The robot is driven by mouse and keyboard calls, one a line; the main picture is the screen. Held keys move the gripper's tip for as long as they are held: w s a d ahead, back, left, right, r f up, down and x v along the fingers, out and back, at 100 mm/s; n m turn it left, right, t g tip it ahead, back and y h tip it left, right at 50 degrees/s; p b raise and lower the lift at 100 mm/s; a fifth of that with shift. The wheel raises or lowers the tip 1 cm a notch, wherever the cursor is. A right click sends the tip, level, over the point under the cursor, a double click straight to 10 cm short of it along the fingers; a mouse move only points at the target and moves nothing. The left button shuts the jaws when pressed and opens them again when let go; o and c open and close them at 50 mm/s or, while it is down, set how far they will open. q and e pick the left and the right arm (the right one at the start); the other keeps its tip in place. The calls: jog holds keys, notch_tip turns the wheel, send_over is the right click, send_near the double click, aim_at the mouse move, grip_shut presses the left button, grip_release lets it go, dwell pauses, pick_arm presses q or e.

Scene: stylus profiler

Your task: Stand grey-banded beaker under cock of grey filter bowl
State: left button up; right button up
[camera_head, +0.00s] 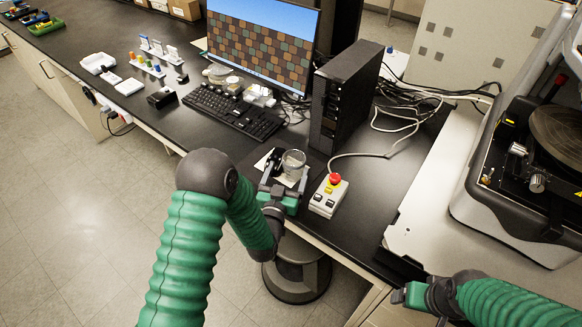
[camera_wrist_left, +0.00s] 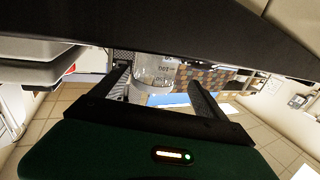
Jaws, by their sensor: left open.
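In the left wrist view the beaker (camera_wrist_left: 155,68), with printed graduations, shows between the spread fingers (camera_wrist_left: 163,90). I cannot tell whether either finger touches it. My right gripper (camera_head: 408,296) is at the lower right, apart from the beaker, its jaw state unclear. I cannot identify the grey filter bowl or its cock with certainty.
A white box with a red button (camera_head: 328,194) lies just right of the left gripper. A black computer tower (camera_head: 342,98) stands behind, with a keyboard (camera_head: 233,111) and monitor (camera_head: 264,40) to the left. The profiler (camera_head: 520,150) fills the right.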

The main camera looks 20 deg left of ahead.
pick_arm(q)
jog(key=shift+w+d, duration=0.3)
jog(key=shift+w, duration=0.25)
jog(key=shift+w+d, duration=0.25)
jog(key=shift+w, duration=0.3)
jog(key=shift+d, duration=0.2)
jog(key=shift+a, duration=0.55)
jog(key=c, duration=1.4)
jog(key=shift+d, duration=0.35)
jog(key=shift+c, duration=0.6)
